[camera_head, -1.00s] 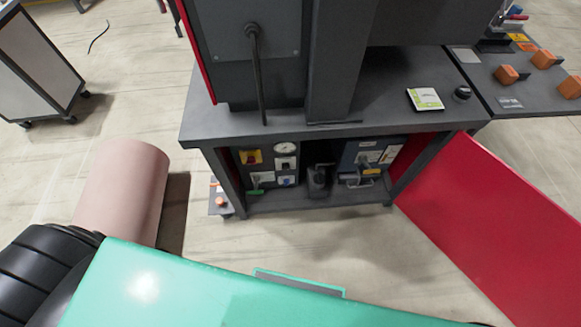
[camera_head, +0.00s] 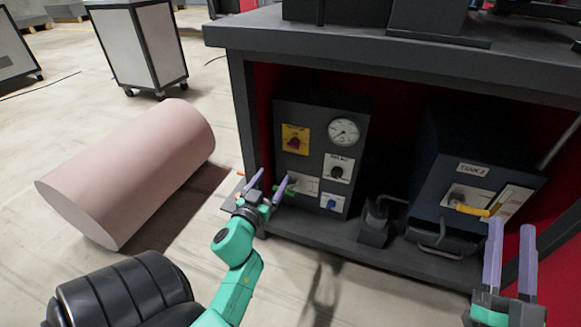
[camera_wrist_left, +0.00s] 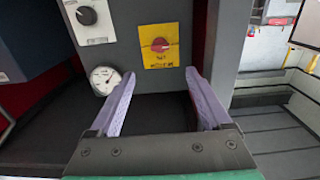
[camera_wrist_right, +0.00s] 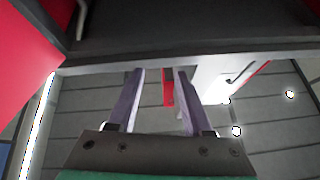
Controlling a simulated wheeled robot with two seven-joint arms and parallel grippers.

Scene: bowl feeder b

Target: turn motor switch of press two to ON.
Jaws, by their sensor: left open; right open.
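A dark control panel (camera_head: 318,150) stands in the open cabinet under the press table. It carries a yellow plate with a red rotary knob (camera_head: 295,143), a white plate with a black knob (camera_head: 337,171), a white plate with a green handle (camera_head: 290,190) and a blue knob (camera_head: 332,204). Their small labels are unreadable, so I cannot tell which is the motor switch. My left gripper (camera_head: 268,180) is open in front of the panel's lower left. In the left wrist view, the red knob (camera_wrist_left: 158,44) shows beyond its open fingers. My right gripper (camera_head: 512,223) is open and empty before the blue-grey box.
The blue-grey box (camera_head: 450,225) has a yellow-handled switch and a front handle. The tabletop (camera_head: 350,50) overhangs both. A pink cylinder (camera_head: 130,175) lies on the floor at left, with clear floor around it.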

